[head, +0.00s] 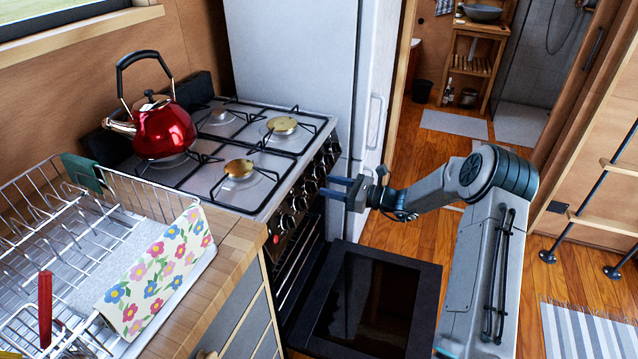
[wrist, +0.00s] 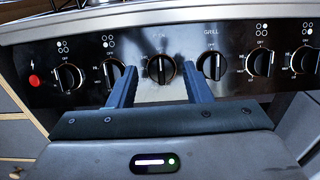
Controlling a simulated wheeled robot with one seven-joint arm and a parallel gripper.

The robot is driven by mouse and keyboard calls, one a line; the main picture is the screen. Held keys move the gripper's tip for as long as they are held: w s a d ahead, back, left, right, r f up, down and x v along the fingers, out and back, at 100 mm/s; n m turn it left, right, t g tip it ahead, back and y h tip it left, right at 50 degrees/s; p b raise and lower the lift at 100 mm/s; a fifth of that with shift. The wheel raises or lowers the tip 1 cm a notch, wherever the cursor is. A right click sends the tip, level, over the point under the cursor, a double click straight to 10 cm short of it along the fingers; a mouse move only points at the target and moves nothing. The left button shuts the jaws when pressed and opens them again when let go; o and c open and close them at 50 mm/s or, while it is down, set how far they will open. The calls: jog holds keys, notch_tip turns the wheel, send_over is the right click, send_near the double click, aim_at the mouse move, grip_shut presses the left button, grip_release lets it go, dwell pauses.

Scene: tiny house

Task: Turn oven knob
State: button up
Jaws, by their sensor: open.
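The stove (head: 240,160) has a dark front panel (head: 312,180) with a row of black knobs. In the wrist view the knobs spread across the panel. The oven knob (wrist: 161,69) is near the middle, between my two fingers, though its label is hard to read. A knob marked GRILL (wrist: 211,66) is just to its right. My gripper (head: 335,187) is open in front of the panel. In the wrist view its fingers (wrist: 160,82) point at the panel on both sides of the middle knob. I cannot tell whether they touch it.
The oven door (head: 372,300) hangs open below my arm. A dish rack (head: 70,230) sits on the wooden counter (head: 225,265). A white fridge (head: 300,60) stands behind the stove. The wooden floor at right is mostly clear.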

aim_at(312, 187)
jog(key=shift+x, duration=2.1)
grip_shut()
